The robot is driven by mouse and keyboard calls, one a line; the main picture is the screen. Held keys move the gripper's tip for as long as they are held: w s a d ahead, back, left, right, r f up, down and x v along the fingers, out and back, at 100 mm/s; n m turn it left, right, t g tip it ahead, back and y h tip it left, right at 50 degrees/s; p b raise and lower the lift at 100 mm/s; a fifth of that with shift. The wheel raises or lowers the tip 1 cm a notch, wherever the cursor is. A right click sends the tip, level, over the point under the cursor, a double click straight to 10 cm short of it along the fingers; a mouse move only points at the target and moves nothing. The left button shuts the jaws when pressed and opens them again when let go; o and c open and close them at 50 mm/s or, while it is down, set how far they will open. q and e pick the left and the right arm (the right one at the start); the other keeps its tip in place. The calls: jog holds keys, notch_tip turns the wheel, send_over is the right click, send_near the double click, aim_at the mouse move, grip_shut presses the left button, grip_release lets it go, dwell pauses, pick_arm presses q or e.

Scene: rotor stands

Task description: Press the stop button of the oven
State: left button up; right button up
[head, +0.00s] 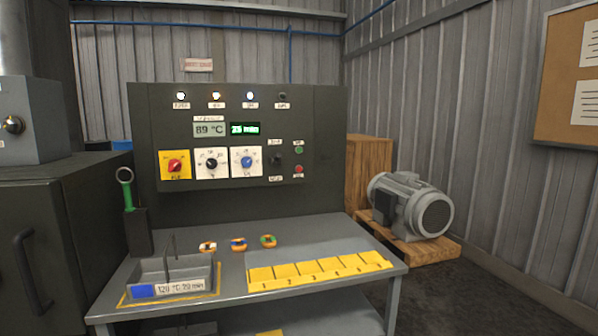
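The dark control panel (325,120) stands upright at the back of the table. On its right side is a small red button (299,169), with a small green button (299,150) above it. The labels by the buttons are too small to read. A dark switch (276,160) sits to their left. Neither of my grippers is in view, and nothing covers the buttons.
A dark cabinet (30,240) stands left. A motor (412,205) sits on a pallet at right.

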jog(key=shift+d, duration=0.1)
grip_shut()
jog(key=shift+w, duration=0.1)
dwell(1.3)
